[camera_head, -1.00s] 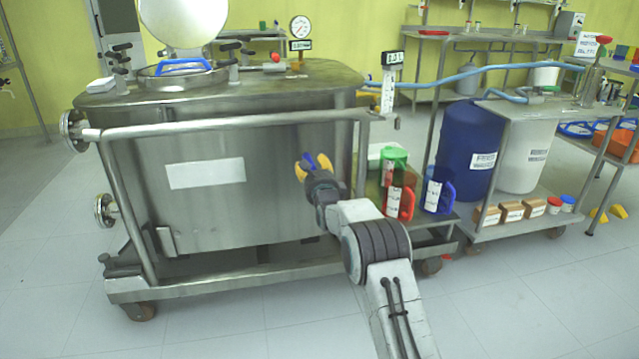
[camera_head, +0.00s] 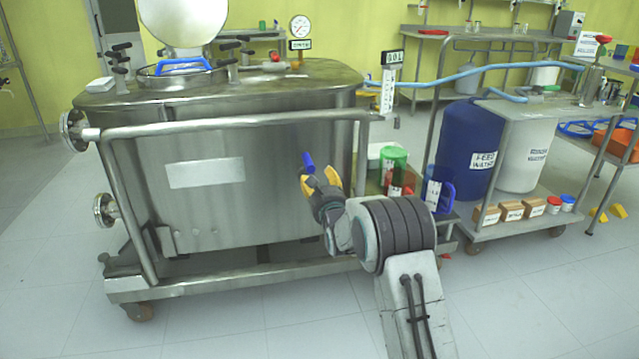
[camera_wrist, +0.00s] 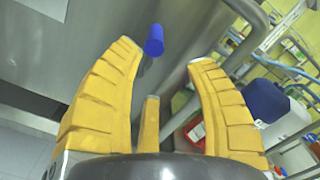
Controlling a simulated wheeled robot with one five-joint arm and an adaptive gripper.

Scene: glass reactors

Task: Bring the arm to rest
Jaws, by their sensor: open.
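My arm reaches up from the bottom right in the head view, bent at a dark ribbed joint. My gripper (camera_head: 320,178) is at its end, in front of the steel tank (camera_head: 270,205). Its yellow fingers are spread, with nothing between them. In the wrist view my gripper (camera_wrist: 166,62) shows three yellow fingers standing apart. A small blue cylinder (camera_wrist: 154,40) shows just beyond the fingertips; it is also in the head view (camera_head: 308,162), above the fingers. I cannot tell what it is fixed to.
The tank's pipe rail (camera_head: 230,120) runs across its front. Green and red containers (camera_head: 393,160) and a blue one (camera_head: 445,196) stand right of my gripper, partly behind my arm. A cart with a blue drum (camera_head: 465,140) stands farther right. The front floor is clear.

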